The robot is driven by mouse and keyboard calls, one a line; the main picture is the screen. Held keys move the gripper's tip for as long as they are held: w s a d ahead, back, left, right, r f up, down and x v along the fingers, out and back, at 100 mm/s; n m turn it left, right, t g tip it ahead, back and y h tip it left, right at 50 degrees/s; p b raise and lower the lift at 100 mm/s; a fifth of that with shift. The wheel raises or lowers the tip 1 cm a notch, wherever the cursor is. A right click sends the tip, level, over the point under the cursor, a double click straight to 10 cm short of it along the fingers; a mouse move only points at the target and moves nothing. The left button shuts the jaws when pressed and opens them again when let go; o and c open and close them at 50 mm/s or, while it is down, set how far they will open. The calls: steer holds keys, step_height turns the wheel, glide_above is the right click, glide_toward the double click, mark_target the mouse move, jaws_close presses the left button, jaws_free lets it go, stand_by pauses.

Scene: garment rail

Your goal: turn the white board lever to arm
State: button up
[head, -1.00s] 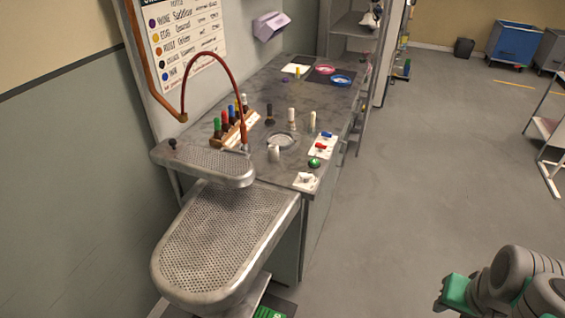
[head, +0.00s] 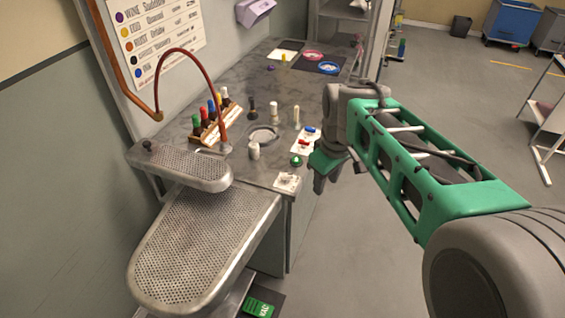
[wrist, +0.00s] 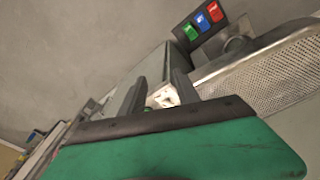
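A small white board (head: 287,182) lies at the near right corner of the grey worktop, with a small pale lever-like part on it, too small to read its setting. A white piece, which looks like this board, shows between my fingers in the wrist view (wrist: 163,97).
A green knob (head: 296,161) stands between the boards. A perforated metal ironing board (head: 200,245) fills the near left.

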steer(key=w+a+n+g+p, duration=0.1)
steer(key=w+a+n, duration=0.2)
steer(key=w, duration=0.2)
steer(key=w+a+n+p, duration=0.1)
steer(key=w+a+n, duration=0.1)
steer(key=w+n, duration=0.25)
steer(key=n+p, duration=0.2)
steer(key=n, duration=0.2)
glide_above(288, 174)
step_height(288, 174, down, 4)
steer(key=shift+s+r+g, duration=0.1)
steer(key=shift+g, duration=0.3)
steer(key=shift+f, duration=0.35)
step_height(288, 174, down, 7)
steer(key=shift+f+p, duration=0.1)
steer(key=shift+p, duration=0.55)
steer(key=shift+c, duration=0.5)
jaws_close()
